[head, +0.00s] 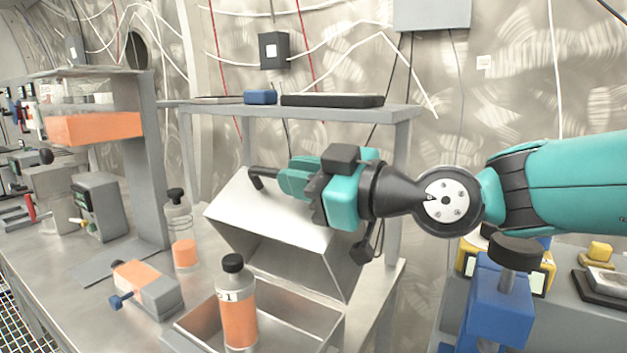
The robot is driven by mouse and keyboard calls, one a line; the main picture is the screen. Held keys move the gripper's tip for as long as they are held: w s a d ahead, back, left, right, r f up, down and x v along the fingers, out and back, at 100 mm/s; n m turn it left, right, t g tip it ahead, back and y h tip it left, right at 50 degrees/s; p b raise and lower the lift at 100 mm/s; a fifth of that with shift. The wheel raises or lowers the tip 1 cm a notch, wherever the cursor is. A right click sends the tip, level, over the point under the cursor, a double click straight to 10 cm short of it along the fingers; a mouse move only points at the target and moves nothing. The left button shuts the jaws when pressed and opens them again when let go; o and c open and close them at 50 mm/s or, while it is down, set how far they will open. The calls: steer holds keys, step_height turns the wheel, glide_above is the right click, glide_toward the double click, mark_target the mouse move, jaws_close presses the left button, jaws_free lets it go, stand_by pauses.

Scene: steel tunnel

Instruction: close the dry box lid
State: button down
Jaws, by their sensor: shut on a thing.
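The dry box (335,326) is a grey open-topped metal box at the front middle of the bench. Its lid (235,215), pale and hollow underneath, stands tilted open above the back of the box. A black bar handle (260,178) is on the lid's outer face. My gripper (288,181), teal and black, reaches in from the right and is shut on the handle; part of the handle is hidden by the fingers. A bottle (239,315) with orange contents and a black cap stands upright at the box, apparently inside it, rising above the rim.
An orange and grey block with a blue knob (150,290) lies left of the box. A second bottle (181,232) stands behind it. A shelf (300,112) spans behind the lid. A blue device (500,300) with a black knob stands at right, below my arm.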

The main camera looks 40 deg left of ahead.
steer(key=shift+f, duration=0.25)
steer(key=c, duration=1.1)
jaws_free()
steer(key=shift+r, duration=0.1)
steer(key=shift+r, duration=0.1)
step_height(320, 180, up, 20)
steer(key=p, duration=0.2)
steer(key=shift+p, duration=0.4)
